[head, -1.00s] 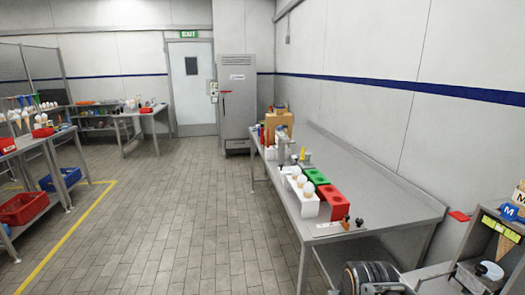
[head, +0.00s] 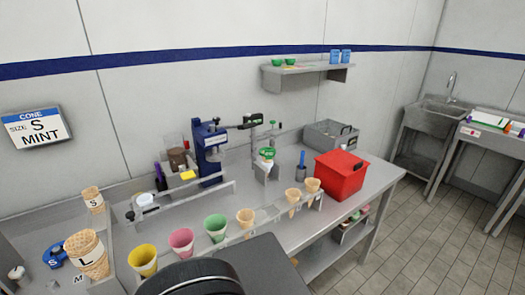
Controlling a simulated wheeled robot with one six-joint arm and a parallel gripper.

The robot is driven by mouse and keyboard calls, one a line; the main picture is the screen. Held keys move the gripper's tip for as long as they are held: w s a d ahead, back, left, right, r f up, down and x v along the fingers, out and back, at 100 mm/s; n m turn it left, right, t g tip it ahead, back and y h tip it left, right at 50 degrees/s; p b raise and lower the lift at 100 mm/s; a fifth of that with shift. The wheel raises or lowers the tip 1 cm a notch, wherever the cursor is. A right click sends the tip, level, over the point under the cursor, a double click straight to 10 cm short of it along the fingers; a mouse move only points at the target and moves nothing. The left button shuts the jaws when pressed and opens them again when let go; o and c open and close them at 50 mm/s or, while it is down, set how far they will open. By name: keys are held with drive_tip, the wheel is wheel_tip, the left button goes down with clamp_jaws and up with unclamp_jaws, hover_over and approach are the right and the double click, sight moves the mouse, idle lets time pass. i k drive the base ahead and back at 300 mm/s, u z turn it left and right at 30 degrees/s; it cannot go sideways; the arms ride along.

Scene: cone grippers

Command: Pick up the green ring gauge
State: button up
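A small green round piece with white marking (head: 267,153) rests on a small grey stand near the middle of the bench. It may be the green ring gauge, but it is too small to tell. A blue piece marked S (head: 57,257), shaped like a ring gauge with a handle, lies on the left counter. My gripper is not in view; a dark rounded part of my own body fills the bottom middle and hides some of the bench front.
Yellow, pink, green and tan cones (head: 215,228) line the front of the bench (head: 268,206). A blue press (head: 209,152) stands behind, a red bin (head: 340,174) to the right. Large cones (head: 88,254) stand left. A wall sign (head: 37,125) reads CONE SIZE S MINT. Floor is free at right.

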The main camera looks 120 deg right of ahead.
sight(270, 152)
drive_tip(key=k, duration=0.7)
drive_tip(key=u, duration=0.8)
drive_tip(key=i, duration=1.1)
drive_tip(key=u, duration=5.7)
drive_tip(key=i, duration=2)
drive_tip(key=u, duration=0.05)
